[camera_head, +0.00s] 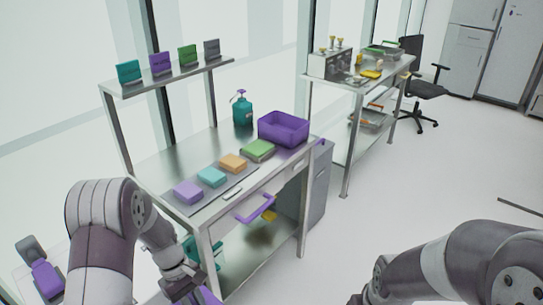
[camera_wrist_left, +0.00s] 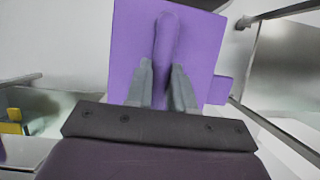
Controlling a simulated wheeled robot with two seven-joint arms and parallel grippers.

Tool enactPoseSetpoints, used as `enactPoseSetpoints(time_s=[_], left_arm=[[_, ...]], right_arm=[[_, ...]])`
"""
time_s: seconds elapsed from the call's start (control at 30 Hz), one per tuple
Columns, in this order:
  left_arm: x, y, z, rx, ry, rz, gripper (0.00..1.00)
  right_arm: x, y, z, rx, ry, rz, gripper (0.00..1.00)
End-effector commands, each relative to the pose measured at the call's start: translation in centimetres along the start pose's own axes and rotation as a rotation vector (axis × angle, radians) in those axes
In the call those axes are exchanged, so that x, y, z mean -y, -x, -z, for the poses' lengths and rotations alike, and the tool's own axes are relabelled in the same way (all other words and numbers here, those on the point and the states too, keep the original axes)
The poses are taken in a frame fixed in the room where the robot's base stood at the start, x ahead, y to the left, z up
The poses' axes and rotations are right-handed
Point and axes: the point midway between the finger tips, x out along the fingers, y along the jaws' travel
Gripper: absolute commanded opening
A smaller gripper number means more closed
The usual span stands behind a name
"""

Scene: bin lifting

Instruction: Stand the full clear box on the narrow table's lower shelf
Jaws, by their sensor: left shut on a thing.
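My left gripper (camera_wrist_left: 163,70) is shut on the upright purple bar of a flat purple panel (camera_wrist_left: 205,45) in the left wrist view. In the head view it is low at the near left corner of the front metal table (camera_head: 215,222), where a bit of purple (camera_head: 208,297) shows. What the panel belongs to is hidden. A see-through box with an orange handle (camera_head: 374,106) seems to sit on the lower shelf of the narrower table at the back (camera_head: 352,80); its contents are too small to tell. My right arm enters at lower right; its gripper is out of frame.
A purple bin (camera_head: 284,129), a teal bottle (camera_head: 243,112) and several coloured blocks (camera_head: 233,163) stand on the front table. A black chair (camera_head: 420,85) stands at the back right.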

Motion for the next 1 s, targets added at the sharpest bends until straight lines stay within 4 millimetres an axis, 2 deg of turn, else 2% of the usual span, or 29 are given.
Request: enactPoseSetpoints(time_s=[0.47, 0.8, 1.0], left_arm=[[0.07, 0.05, -0.11, -0.009, -0.438, 0.177, 0.00], [0.15, -0.02, -0.17, -0.015, -0.976, 0.397, 0.00], [0.00, 0.14, 0.01, -0.003, -1.189, 0.491, 0.00]], right_arm=[[0.00, 0.07, 0.01, 0.000, 0.000, 0.000, 0.43], [0.00, 0.06, 0.01, 0.000, 0.000, 0.000, 0.43], [0.00, 0.06, 0.01, 0.000, 0.000, 0.000, 0.43]])
